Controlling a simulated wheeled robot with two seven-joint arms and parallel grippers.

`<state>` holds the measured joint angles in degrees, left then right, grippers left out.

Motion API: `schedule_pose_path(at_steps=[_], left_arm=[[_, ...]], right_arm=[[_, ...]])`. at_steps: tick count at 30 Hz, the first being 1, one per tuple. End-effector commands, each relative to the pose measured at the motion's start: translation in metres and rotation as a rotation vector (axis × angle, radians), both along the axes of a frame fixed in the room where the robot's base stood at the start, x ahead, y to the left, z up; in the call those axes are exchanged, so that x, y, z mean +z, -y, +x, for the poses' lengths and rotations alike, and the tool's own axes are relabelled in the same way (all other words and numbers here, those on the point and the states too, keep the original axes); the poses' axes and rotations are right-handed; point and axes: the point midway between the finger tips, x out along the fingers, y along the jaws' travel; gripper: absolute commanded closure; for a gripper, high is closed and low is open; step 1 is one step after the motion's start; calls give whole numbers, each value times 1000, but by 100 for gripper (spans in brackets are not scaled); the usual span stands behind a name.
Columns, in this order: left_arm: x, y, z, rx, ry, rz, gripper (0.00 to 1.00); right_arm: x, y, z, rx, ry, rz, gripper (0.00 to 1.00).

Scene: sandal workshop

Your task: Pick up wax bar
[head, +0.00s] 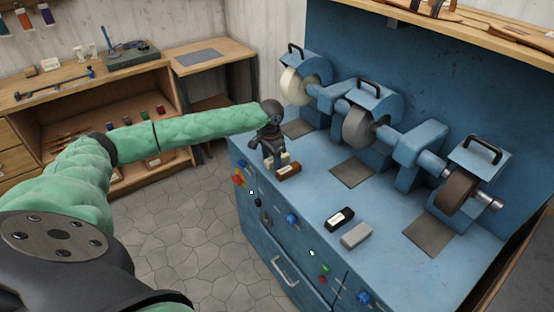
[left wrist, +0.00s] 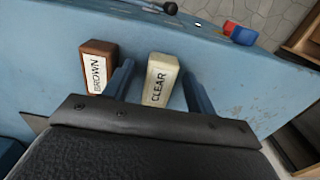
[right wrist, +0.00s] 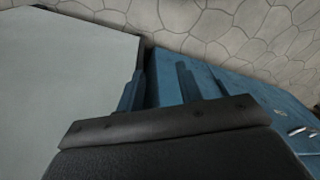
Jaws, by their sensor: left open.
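A cream wax bar labelled CLEAR (left wrist: 160,80) lies on the blue bench, between the two fingers of my left gripper (left wrist: 159,88). The fingers are apart, with the bar nearer the left finger; I cannot tell whether either touches it. A brown wax bar labelled BROWN (left wrist: 98,66) lies just outside the left finger. In the head view my left gripper (head: 275,152) points down over the bench's far left corner, partly hiding the cream bar, with the brown bar (head: 289,170) beside it. My right gripper (right wrist: 165,90) shows spread, empty fingers, in its wrist view only.
A black labelled bar (head: 340,219) and a grey bar (head: 356,236) lie nearer the front of the blue bench (head: 312,187). Grinding wheels (head: 360,127) on blue housings line the bench's back. Coloured knobs (head: 292,219) are on its front. A wooden workbench (head: 120,75) stands at the left.

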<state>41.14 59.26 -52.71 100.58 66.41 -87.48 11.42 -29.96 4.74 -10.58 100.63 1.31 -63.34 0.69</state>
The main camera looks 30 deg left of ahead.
Motion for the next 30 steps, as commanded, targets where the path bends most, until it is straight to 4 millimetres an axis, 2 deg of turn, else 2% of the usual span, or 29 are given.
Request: schedule_pose_path(at_steps=[4, 5, 12, 20, 25, 27, 30], left_arm=[[0, 0, 0, 0, 0, 0, 44], [0, 0, 0, 0, 0, 0, 48], [0, 0, 0, 0, 0, 0, 92], [1, 0, 0, 0, 0, 0, 92], [8, -1, 1, 0, 1, 1, 92], [15, 0, 1, 0, 2, 0, 92], [29, 0, 1, -1, 3, -1, 92]], right_arm=[[0, 0, 0, 0, 1, 0, 64], [0, 0, 0, 0, 1, 0, 64], [0, 0, 0, 0, 0, 0, 64], [0, -1, 0, -1, 0, 1, 64], [2, -2, 2, 0, -4, 1, 64], [23, -4, 9, 0, 7, 5, 64], [43, -7, 14, 1, 7, 9, 64]])
